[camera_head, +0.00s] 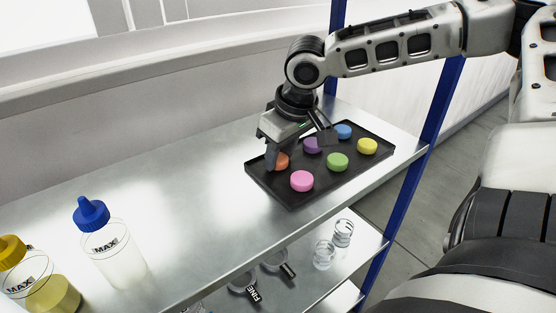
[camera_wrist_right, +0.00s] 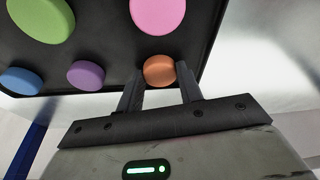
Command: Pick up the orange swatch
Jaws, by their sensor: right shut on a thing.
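The orange swatch (camera_head: 282,161) is a small round disc at the left corner of the black tray (camera_head: 292,200) on the metal shelf. My right gripper (camera_head: 275,160) is down at it, and its body hides part of the disc in the head view. In the right wrist view the orange swatch (camera_wrist_right: 159,71) sits between the two fingers of my right gripper (camera_wrist_right: 160,84), which is shut on it. I cannot tell whether the disc is clear of the tray. My left gripper is not in view.
Pink (camera_head: 302,181), green (camera_head: 338,162), purple (camera_head: 313,145), blue (camera_head: 343,131) and yellow (camera_head: 367,146) swatches stand on the tray. Bottles with a blue cap (camera_head: 91,213) and a yellow cap (camera_head: 11,252) stand at left. The shelf between is clear. A blue post (camera_head: 410,190) rises at right.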

